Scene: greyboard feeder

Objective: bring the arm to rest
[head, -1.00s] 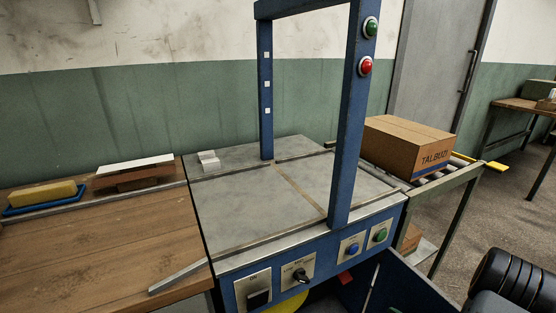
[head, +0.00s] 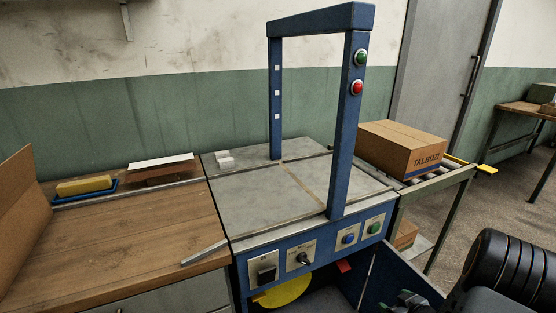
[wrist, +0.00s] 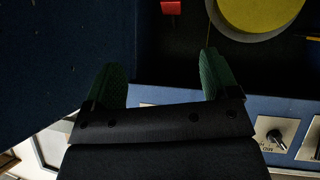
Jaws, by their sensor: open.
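My gripper (wrist: 162,78) shows in the wrist view with its two green ribbed fingers wide apart and nothing between them. It is near the front of the blue strapping machine, by the open lower compartment with a yellow disc (wrist: 255,12) and a red part (wrist: 171,7). In the head view my dark arm is at the bottom right, and part of what looks like my gripper shows low at the bottom edge, partly cut off. The machine's grey top (head: 262,205) is bare under its blue arch (head: 320,20).
A printed carton (head: 402,148) sits on the roller conveyor (head: 442,175) at right. A wooden table (head: 130,235) at left holds a yellow block (head: 84,185) in a blue tray and a brown cardboard piece (head: 20,210). The machine's open blue door (head: 385,285) is near my arm.

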